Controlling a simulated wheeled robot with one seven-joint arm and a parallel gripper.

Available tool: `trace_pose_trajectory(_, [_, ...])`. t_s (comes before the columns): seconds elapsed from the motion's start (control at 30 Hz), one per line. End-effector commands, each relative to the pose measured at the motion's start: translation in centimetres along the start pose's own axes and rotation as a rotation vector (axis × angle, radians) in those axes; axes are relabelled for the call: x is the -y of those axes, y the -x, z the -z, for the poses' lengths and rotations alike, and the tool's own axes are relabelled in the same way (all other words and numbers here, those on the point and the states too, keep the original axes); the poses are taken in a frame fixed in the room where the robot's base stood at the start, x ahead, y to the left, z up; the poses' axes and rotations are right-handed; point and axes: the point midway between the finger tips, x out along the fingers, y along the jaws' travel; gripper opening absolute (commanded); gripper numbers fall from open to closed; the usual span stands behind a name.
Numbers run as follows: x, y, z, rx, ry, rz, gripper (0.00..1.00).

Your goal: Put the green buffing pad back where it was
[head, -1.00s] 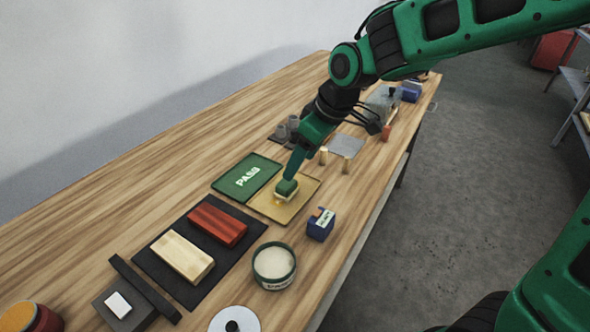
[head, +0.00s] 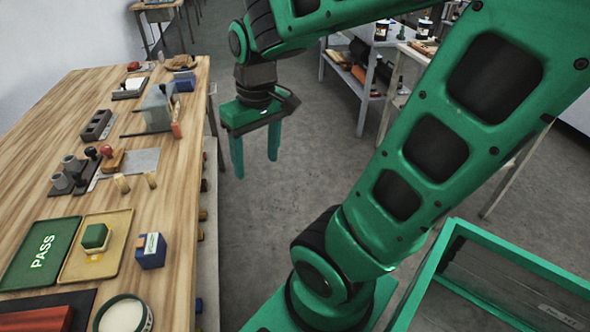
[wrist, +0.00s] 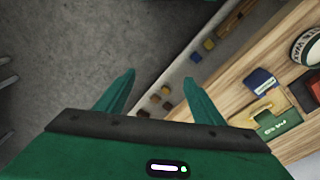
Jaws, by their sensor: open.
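The green buffing pad (head: 95,236) is a small green-topped block with a pale lower part. It rests upright on the yellow tray (head: 112,264), beside the green PASS tray (head: 24,268). My gripper (head: 256,168) is open and empty, hanging over the floor just off the bench's right edge. It is well apart from the pad. In the wrist view, the open fingers (wrist: 160,97) have nothing between them, and the yellow tray (wrist: 279,100) shows to their right.
A blue box (head: 151,252) stands right of the yellow tray, and a round white-topped tin (head: 123,316) is in front. Two small brass cylinders (head: 122,184) stand behind. A green-framed bin (head: 520,258) is at the lower right. The floor under my gripper is clear.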

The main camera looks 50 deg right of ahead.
Motion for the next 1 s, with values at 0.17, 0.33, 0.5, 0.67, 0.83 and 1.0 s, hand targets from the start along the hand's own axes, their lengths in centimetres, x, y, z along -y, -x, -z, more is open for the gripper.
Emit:
trace_pose_trajectory(0.17, [-4.7, -0.1, -6.9, 0.073, -0.306, -0.024, 0.62])
trace_pose_trajectory(0.33, [-5.6, -0.2, -9.3, 0.101, -0.409, -0.029, 0.62])
trace_pose_trajectory(0.5, [-5.7, -0.2, -9.4, 0.102, -0.413, -0.029, 0.62])
trace_pose_trajectory(0.67, [-5.6, -0.2, -9.4, 0.102, -0.411, -0.029, 0.62])
trace_pose_trajectory(0.83, [-5.6, -0.3, -9.1, 0.103, -0.411, -0.03, 0.62])
trace_pose_trajectory(1.0, [-5.5, -0.8, -8.1, 0.115, -0.409, -0.035, 0.62])
